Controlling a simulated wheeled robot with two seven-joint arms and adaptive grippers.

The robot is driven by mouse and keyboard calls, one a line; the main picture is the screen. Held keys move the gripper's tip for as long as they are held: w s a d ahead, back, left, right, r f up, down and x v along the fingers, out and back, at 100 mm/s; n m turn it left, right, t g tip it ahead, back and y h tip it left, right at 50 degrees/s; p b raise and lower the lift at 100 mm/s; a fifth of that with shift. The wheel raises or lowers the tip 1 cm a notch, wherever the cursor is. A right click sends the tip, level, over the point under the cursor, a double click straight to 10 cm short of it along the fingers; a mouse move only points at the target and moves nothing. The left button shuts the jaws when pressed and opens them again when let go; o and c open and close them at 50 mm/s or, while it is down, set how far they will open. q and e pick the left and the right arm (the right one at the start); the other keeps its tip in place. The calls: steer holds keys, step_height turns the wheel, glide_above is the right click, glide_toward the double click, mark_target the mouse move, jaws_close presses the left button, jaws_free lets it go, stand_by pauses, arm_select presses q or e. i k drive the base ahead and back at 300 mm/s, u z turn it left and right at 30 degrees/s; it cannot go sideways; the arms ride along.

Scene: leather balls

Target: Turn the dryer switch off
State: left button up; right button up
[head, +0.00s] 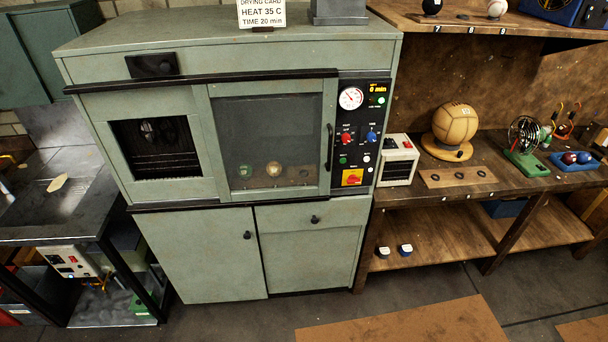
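The dryer (190,60) is a large grey-green cabinet at the centre-left of the head view. Its control panel (359,135) is black and sits right of the glass door (268,130), which is shut. A red and yellow rotary switch (353,177) is at the panel's bottom; its exact setting is too small to tell. Above it are a red knob (346,138), a blue knob (372,137), several small lights or buttons, a white dial gauge (350,98) and a yellow "0 min" display (378,89). A green light (381,101) is near the display. Neither gripper is in view.
A drying card (262,13) stands on the dryer. A white box (398,160) stands right of the panel on the wooden bench (480,185), with a leather ball (455,123) beyond. A dark metal table (50,215) is at left. The floor in front is clear, with brown mats (405,322).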

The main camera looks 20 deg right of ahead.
mark_target(352, 179)
steer(key=u, duration=0.3)
steer(key=i, duration=0.65)
steer(key=z, duration=0.5)
steer(key=i, duration=0.7)
steer(key=z, duration=0.85)
